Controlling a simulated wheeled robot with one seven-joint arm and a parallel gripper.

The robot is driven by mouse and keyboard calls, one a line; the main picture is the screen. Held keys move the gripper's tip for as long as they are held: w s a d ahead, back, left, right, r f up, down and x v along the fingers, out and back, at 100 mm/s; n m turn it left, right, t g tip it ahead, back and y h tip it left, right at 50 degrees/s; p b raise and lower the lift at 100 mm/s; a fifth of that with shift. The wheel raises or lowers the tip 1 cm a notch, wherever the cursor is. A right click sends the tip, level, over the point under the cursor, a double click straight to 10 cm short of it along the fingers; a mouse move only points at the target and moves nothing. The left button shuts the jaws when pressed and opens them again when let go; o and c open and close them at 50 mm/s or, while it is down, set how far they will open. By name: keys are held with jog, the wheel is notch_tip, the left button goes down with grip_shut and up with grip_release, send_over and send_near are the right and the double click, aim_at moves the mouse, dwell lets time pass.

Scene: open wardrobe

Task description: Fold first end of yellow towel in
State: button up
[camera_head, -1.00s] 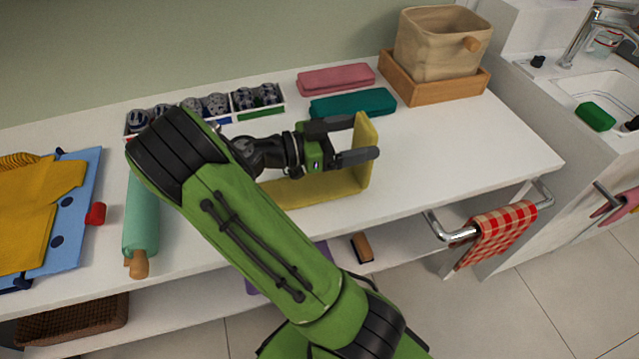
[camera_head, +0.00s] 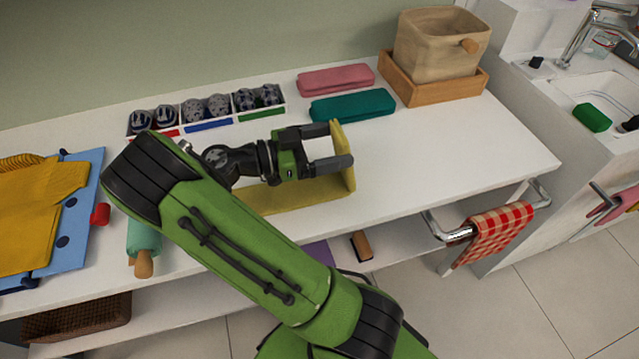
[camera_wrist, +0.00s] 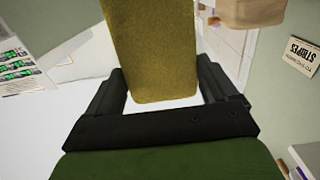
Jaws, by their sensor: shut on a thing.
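The yellow towel (camera_head: 300,196) lies flat along the white counter, partly hidden behind my arm. Its right end is raised upright, and my gripper (camera_head: 341,145) is shut on this raised end. In the wrist view the towel's yellow end (camera_wrist: 150,55) rises between the two black fingers of my gripper (camera_wrist: 160,95). The towel's left part is hidden by my arm in the head view.
Folded teal (camera_head: 352,105) and pink (camera_head: 336,79) towels lie behind. A tray of several patterned rolls (camera_head: 207,125) stands at the back left. A wooden box (camera_head: 432,88) holds a beige basket (camera_head: 440,45). A teal rolling pin (camera_head: 143,236) lies left. The right counter is clear.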

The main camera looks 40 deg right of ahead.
jog(key=shift+p+v, duration=0.4)
jog(key=shift+v, duration=0.4)
jog(key=shift+w+a+f, duration=0.1)
jog(key=shift+a+f, duration=0.05)
jog(key=shift+a, duration=0.2)
jog(key=shift+w+a+f+p, duration=0.2)
jog(key=shift+w+a+p, duration=0.1)
jog(key=shift+a, duration=0.2)
jog(key=shift+w+a+f+p, duration=0.15)
jog(key=shift+w+a, duration=0.1)
jog(key=shift+a, duration=0.3)
jog(key=o, duration=0.4)
jog(key=shift+f, duration=0.1)
notch_tip(320, 180, up, 9)
jog(key=p, duration=0.7)
